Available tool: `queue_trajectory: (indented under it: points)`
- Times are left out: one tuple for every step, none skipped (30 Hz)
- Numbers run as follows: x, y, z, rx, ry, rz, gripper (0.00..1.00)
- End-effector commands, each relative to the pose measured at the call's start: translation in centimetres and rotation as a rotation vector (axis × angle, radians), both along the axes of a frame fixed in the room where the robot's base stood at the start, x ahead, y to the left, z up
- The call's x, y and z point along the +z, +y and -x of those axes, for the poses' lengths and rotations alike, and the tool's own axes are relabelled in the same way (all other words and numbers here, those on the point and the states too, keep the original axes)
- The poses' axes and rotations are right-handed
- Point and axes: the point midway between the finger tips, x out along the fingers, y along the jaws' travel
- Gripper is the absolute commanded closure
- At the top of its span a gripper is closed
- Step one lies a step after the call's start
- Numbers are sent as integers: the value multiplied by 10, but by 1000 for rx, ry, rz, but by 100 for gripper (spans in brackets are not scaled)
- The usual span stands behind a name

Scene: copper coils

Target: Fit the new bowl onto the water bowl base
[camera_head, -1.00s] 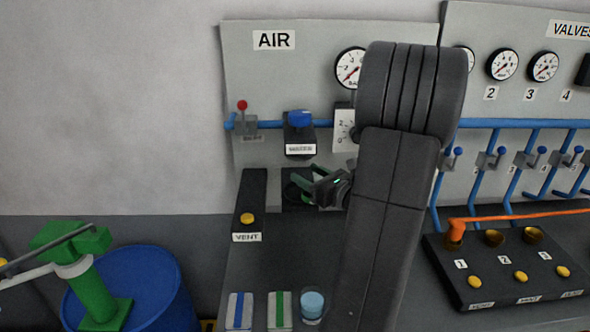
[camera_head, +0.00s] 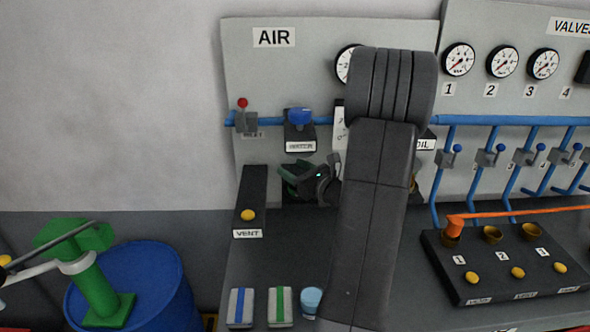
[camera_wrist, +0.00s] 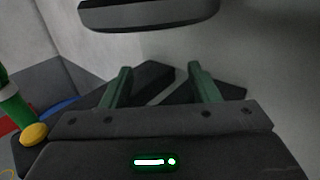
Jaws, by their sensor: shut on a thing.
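The holder labelled WATER (camera_head: 299,143), with a blue top, is mounted on the AIR panel below the blue pipe. My gripper (camera_head: 292,178) is just below it, its green fingers pointing left. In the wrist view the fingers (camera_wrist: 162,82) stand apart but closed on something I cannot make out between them. A dark rounded body (camera_wrist: 150,16) hangs above the fingertips, with a gap.
A black VENT block (camera_head: 250,192) with a yellow button stands left of my gripper. Blue and green packets (camera_head: 241,307) lie at the bench front. A blue drum (camera_head: 160,290) with a green pump is at left. A black valve block (camera_head: 500,262) is at right.

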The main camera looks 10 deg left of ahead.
Motion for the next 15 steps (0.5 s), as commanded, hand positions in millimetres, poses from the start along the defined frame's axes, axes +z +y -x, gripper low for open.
queue_trajectory:
  points:
    - [-2, 0, 0, 0, 0, 0, 41]
    - [-1, 0, 0, 0, 0, 0, 35]
    - [-1, 0, 0, 0, 0, 0, 27]
    - [-1, 0, 0, 0, 0, 0, 23]
    - [-1, 0, 0, 0, 0, 0, 23]
    - [-1, 0, 0, 0, 0, 0, 23]
    - [-1, 0, 0, 0, 0, 0, 23]
    - [-1, 0, 0, 0, 0, 0, 23]
    - [-1, 0, 0, 0, 0, 0, 23]
    - [-1, 0, 0, 0, 0, 0, 23]
    - [-1, 0, 0, 0, 0, 0, 23]
    - [0, 0, 0, 0, 0, 0, 23]
    - [0, 0, 0, 0, 0, 0, 23]
    - [2, 0, 0, 0, 0, 0, 23]
    - [4, 0, 0, 0, 0, 0, 23]
